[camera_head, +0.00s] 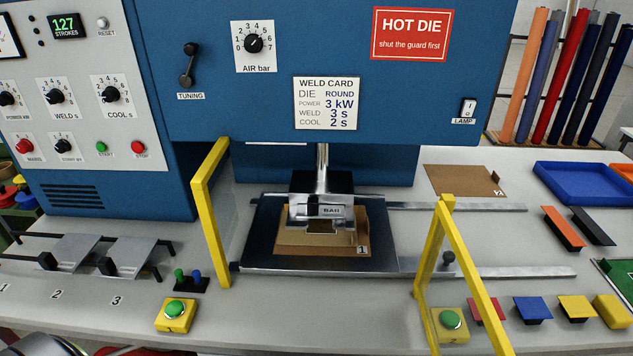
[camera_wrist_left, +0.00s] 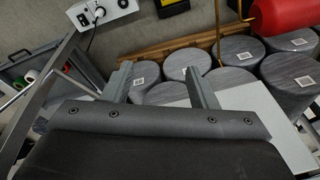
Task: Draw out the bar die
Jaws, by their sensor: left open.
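The bar die (camera_head: 323,212), a metal block labelled BAR, sits under the press ram (camera_head: 322,160) in the middle of the head view. Below it a tan piece lies on a brown board (camera_head: 348,250) marked 1, on the dark press plate (camera_head: 270,252). Whether the die touches the tan piece I cannot tell. My left gripper (camera_wrist_left: 162,78) shows in the left wrist view, open and empty, its fingers above grey cylinders away from the die. My right gripper is in neither view.
Yellow guard posts (camera_head: 208,210) stand left and right (camera_head: 440,240) of the plate. Metal rails (camera_head: 510,272) run right. Green buttons (camera_head: 176,312) line the front. A blue tray (camera_head: 585,182) is at right. Grey cylinders (camera_wrist_left: 228,88) and a red roll (camera_wrist_left: 285,18) show in the wrist view.

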